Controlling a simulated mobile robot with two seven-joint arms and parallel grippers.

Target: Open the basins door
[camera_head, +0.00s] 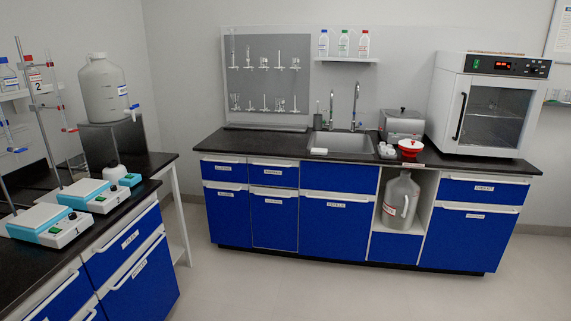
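A blue cabinet door (340,232) stands below the sink basin (345,142), in the middle of the bench along the back wall. It looks closed, with a light handle strip (338,194) along its top edge. A blue front panel (341,178) sits between this door and the black worktop. The labels on the fronts are too small to read, so I cannot tell which one names basins. Two other lower doors, one at the far left (227,222) and one beside it (274,228), also look closed. Neither of my grippers is in view.
An open compartment right of the sink door holds a grey jug (400,203). An oven (488,102) stands on the worktop's right end. A side bench (30,275) with hotplates stands at the left. The floor (300,295) before the back bench is clear.

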